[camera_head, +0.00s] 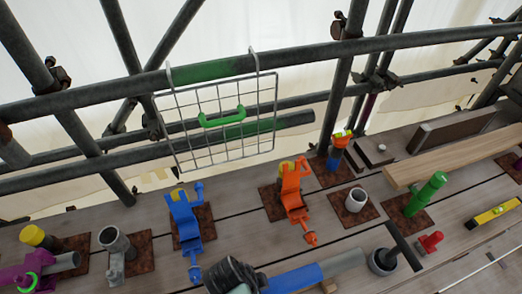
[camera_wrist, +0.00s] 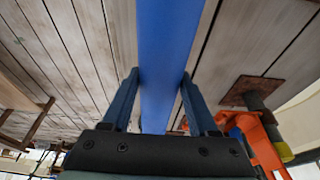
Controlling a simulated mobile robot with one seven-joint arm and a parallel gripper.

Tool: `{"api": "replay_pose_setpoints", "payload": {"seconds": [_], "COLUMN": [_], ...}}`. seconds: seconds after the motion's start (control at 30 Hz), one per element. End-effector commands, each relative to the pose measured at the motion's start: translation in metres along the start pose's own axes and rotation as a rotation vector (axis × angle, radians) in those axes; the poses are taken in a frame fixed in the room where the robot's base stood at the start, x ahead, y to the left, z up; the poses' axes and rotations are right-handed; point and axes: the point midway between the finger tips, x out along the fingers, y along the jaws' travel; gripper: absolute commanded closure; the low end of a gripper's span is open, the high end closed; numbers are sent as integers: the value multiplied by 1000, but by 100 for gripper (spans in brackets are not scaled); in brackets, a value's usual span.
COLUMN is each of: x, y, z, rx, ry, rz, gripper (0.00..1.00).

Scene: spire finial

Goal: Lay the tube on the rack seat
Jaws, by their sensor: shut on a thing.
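My gripper (camera_wrist: 158,76) is shut on a long blue tube (camera_wrist: 168,40), which runs between its two fingers in the wrist view. In the head view the tube (camera_head: 293,279) lies across the bottom centre, blue with a grey end at its right. My gripper (camera_head: 240,277) is the dark shape at its left; its fingers are not clear there. A blue stand (camera_head: 186,225) and an orange stand (camera_head: 293,195) rise from brown plates behind the tube. I cannot tell which part is the rack seat. The orange stand (camera_wrist: 262,145) also shows at right in the wrist view.
A wire basket (camera_head: 220,125) with a green handle hangs on a scaffold pipe (camera_head: 330,48) behind. A grey pipe fitting (camera_head: 115,245), a pale cup (camera_head: 356,200), a green cylinder (camera_head: 426,192), a red piece (camera_head: 430,242) and a yellow level (camera_head: 493,213) stand or lie on the planks.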

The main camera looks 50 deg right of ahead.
Motion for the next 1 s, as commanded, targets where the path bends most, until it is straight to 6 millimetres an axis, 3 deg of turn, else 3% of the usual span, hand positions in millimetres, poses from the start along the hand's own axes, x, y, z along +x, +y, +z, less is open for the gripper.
{"api": "replay_pose_setpoints", "payload": {"seconds": [1.0], "x": [69], "y": [-2], "z": [21], "rx": [2], "ry": [1], "rz": [-4], "gripper": [100]}}
